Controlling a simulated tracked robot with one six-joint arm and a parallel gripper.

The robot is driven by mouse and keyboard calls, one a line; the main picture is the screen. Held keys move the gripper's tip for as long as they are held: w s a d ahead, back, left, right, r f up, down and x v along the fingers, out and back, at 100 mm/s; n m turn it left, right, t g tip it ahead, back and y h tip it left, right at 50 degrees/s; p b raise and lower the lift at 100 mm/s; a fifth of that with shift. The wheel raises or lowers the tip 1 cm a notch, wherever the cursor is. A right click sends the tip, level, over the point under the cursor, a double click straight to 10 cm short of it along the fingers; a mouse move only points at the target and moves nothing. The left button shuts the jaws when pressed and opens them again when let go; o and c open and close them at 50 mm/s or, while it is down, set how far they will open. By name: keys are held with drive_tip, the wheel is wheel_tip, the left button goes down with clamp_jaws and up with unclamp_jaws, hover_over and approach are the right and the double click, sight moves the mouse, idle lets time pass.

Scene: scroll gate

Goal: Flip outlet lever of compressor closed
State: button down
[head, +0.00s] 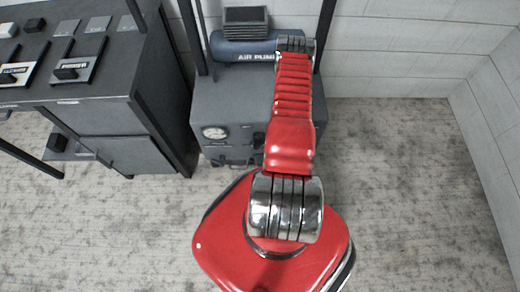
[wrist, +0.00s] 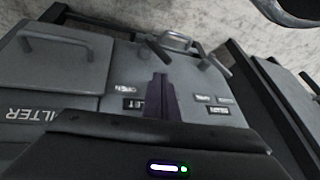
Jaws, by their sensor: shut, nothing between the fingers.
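The compressor is the grey box labelled AIR PUMP (head: 235,98) in the head view, with a round gauge (head: 215,132) on its front. My red arm covers its right part, and my gripper is hidden there. In the wrist view, my gripper (wrist: 159,78) is shut and empty, a dark narrow shape in front of the grey panel (wrist: 120,72). One dark lever (wrist: 156,48) shows just beyond the fingertips; another (wrist: 214,60) is tilted to their right. Small labels sit beside both; I cannot tell which lever is the outlet. Contact with either is unclear.
Dark posts (head: 193,35) rise beside the compressor. White walls (head: 420,55) close the back and right. Carpet (head: 405,170) is clear on the right. A handle (wrist: 52,42) shows on the panel's left.

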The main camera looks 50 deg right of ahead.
drive_tip(key=shift+s+a+r, duration=0.1)
drive_tip(key=shift+a+r, duration=0.2)
drive_tip(key=shift+r, duration=0.3)
drive_tip(key=shift+s+a+r, duration=0.1)
drive_tip(key=shift+a+r, duration=0.15)
drive_tip(key=shift+r, duration=0.3)
drive_tip(key=s+a+r+g+y, duration=0.1)
drive_tip(key=s+a+g+y, duration=0.3)
drive_tip(key=s, duration=0.5)
drive_tip(key=w+a+r+n+g+h, duration=0.15)
drive_tip(key=w+r, duration=0.35)
drive_tip(key=r, duration=1.2)
drive_tip(key=w+r+g+h, duration=0.15)
drive_tip(key=w+r, duration=0.25)
drive_tip(key=r, duration=1.3)
drive_tip(key=a+r+n+t, duration=0.2)
drive_tip(key=a+r, duration=0.4)
drive_tip(key=r, duration=0.4)
drive_tip(key=a+r+n+t, duration=0.1)
drive_tip(key=a+r+t, duration=0.1)
drive_tip(key=a+r, duration=0.4)
drive_tip(key=a+r+n+t, duration=0.2)
drive_tip(key=a+r, duration=0.5)
drive_tip(key=r, duration=0.9)
drive_tip(key=shift+w+r+n+t, duration=0.15)
drive_tip(key=shift+w+n+t, duration=0.2)
drive_tip(key=shift+t, duration=0.15)
